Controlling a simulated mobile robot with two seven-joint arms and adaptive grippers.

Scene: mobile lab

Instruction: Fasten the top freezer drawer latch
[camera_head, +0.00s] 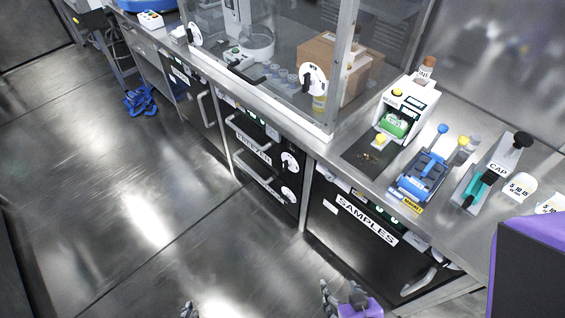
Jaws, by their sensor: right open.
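The black freezer unit (236,151) is built in under the bench, left of the middle. Its top drawer has a light bar handle (246,137) and a white FREEZER label (254,149). A white round latch dial (289,162) with a dark lever is at the top drawer's right side. A similar lower dial (288,194) sits below it. The lever's exact setting is too small to read. My right gripper (342,294) is open at the bottom edge, below and right of the dials and apart from them. A small grey tip (187,310), likely my left gripper, shows at the bottom edge.
A black SAMPLES cabinet (348,250) stands right of the freezer. The steel bench (350,135) carries a glass enclosure, a white device (405,108), a blue rack (424,174) and a capping tool (490,175). The floor (130,200) at left is mostly clear, with a blue object (140,101) on it.

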